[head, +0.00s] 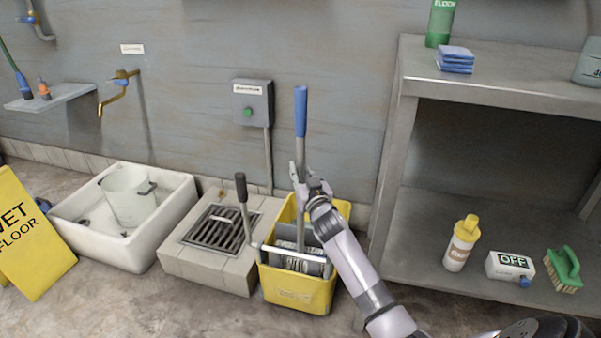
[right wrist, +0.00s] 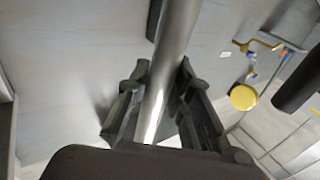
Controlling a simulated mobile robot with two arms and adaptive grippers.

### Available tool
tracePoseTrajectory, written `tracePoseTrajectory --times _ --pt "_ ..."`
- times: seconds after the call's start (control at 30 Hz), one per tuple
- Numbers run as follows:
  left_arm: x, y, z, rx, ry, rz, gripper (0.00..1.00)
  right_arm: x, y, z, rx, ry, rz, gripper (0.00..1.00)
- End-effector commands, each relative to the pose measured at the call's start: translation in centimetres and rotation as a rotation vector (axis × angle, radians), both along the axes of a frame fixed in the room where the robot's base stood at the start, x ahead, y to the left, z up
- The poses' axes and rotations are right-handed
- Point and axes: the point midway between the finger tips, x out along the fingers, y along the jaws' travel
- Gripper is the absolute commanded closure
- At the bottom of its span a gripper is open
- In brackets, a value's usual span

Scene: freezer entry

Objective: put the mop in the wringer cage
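The mop stands close to upright, with a blue grip (head: 301,112) on top and a grey pole that also shows in the right wrist view (right wrist: 172,50). My right gripper (head: 301,183) is around the pole below the blue grip. In the right wrist view its two fingers (right wrist: 160,88) lie on both sides of the pole, closed on it. The yellow bucket (head: 298,291) carries the wringer cage (head: 275,251), with a dark-gripped lever (head: 241,190) at its left. Pale strands show at the cage, under the pole; how deep they sit is unclear. My left gripper is out of view.
A tiled floor drain (head: 190,258) and a white basin (head: 158,246) with a pitcher lie left of the bucket. A yellow wet-floor sign (head: 28,238) stands far left. Grey shelving (head: 398,150) with bottles and a brush stands close on the right. A switch box (head: 252,102) is on the wall behind.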

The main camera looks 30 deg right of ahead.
Motion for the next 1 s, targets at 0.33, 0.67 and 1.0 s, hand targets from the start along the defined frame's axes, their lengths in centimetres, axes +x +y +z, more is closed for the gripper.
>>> tracePoseTrajectory --times 0.33,0.67,1.0 --pt "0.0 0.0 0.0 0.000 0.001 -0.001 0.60 0.0 0.1 0.0 0.000 0.000 0.001 0.61" --pt "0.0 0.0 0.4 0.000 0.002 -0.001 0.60 -0.5 0.2 0.3 0.001 0.001 0.001 0.61" --pt "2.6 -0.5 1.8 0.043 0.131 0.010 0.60 -6.9 2.0 0.0 0.003 0.001 0.001 0.61"
